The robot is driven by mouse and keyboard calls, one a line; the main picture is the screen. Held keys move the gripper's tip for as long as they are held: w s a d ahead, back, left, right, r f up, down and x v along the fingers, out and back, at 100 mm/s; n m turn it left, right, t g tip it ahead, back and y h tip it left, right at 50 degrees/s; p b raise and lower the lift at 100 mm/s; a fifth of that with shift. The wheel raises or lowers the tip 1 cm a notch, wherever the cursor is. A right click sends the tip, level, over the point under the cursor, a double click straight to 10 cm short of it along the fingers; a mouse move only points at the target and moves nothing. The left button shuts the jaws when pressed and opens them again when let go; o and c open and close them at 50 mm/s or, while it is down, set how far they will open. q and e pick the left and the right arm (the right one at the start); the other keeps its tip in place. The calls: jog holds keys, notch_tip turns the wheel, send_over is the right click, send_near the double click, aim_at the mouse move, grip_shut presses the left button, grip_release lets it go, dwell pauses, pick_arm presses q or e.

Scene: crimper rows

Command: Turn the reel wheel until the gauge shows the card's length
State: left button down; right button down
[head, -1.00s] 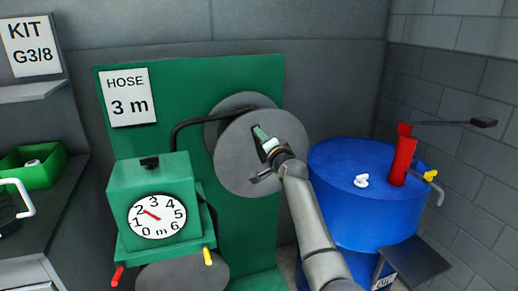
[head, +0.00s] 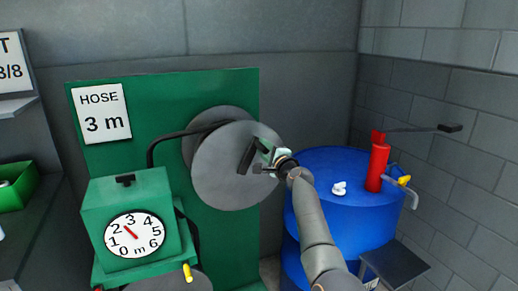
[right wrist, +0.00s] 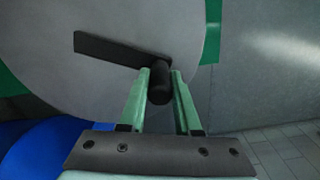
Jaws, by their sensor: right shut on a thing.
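The reel wheel (head: 225,178) is a large grey disc on the green stand (head: 225,95), with a dark crank arm (right wrist: 108,48) and a dark handle (right wrist: 161,84). My right gripper (head: 268,152) is at the wheel's right side. In the right wrist view its green fingers (right wrist: 160,78) are shut on the handle. The card (head: 102,113) on the stand reads "HOSE 3 m". The gauge (head: 135,246) on the green box has a 0 to 6 m dial. Its red needle points between 2 and 3. My left gripper is out of view.
A black hose (head: 165,141) runs from the wheel to the green box (head: 125,198). A blue drum (head: 330,220) with a red post (head: 377,168) and a lever stands to the right. A green bin (head: 17,187) sits on the left bench.

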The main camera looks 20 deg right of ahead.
jog(key=shift+d, duration=0.35)
jog(key=c, duration=0.6)
grip_release()
jog(key=shift+a+f, duration=0.1)
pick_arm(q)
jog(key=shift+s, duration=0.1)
pick_arm(e)
jog(key=shift+s, duration=0.1)
